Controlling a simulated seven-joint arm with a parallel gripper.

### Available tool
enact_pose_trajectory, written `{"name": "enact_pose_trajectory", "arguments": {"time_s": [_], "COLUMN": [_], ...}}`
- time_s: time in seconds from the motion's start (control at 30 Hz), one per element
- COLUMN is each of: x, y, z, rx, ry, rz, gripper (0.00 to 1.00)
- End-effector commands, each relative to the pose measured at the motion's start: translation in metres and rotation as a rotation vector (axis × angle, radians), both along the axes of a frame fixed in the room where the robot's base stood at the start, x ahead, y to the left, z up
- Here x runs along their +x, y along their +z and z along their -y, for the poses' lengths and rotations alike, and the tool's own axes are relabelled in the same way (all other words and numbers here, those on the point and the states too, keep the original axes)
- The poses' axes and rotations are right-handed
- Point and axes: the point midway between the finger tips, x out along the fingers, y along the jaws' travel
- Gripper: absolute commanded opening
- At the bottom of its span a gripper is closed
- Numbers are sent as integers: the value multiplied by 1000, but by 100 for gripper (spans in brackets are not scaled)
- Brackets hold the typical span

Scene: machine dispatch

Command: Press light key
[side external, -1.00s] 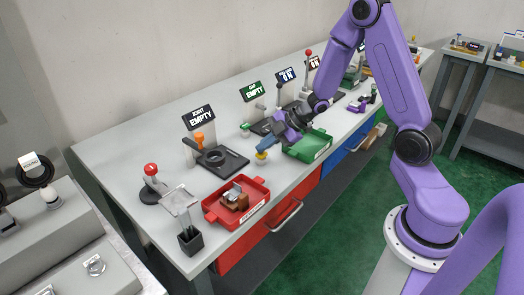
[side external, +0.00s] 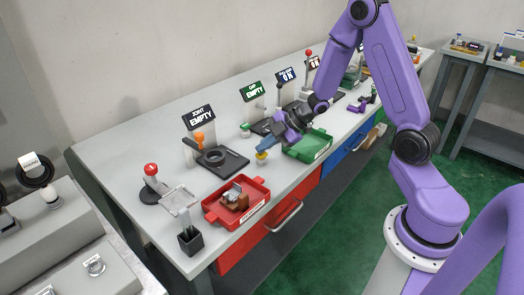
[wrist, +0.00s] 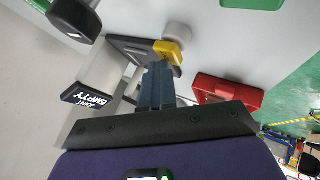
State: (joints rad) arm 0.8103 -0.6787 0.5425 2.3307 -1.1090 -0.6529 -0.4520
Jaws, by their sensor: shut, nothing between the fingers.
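A small yellow piece (side external: 261,155), which may be the light key, stands on the bench between the JOINT EMPTY station and the green tray. In the wrist view the yellow piece (wrist: 167,50) sits beside a pale grey round knob (wrist: 178,32). My gripper (side external: 267,144) is shut and empty, its blue-grey fingers pointing down at the yellow piece. In the wrist view my fingertips (wrist: 160,68) lie right against the yellow piece's lower edge in the picture. I cannot tell whether they touch it. No lettering shows on the yellow piece.
The JOINT EMPTY sign (side external: 200,116) stands behind a black fixture plate (side external: 233,162). A red tray (side external: 259,186) with a brown part is nearer the front, and a green tray (side external: 322,149) lies right of my gripper. A red-topped lever (side external: 151,172) stands at left.

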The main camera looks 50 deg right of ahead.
Motion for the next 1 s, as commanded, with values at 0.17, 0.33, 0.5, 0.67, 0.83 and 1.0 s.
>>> {"name": "enact_pose_trajectory", "arguments": {"time_s": [0.17, 0.33, 0.5, 0.67, 0.83, 1.0], "x": [-5, -4, -3, -2, -1, -2], "y": [-4, 3, 19, 34, 49, 58], "z": [1, 1, 1, 1, 0, 1], "rx": [-6, -4, -3, -3, -2, -2], "ry": [1, 1, 0, 0, 2, -1], "rz": [-19, -15, -10, -4, -2, -4], "gripper": [0, 0, 0, 0, 0, 0]}}
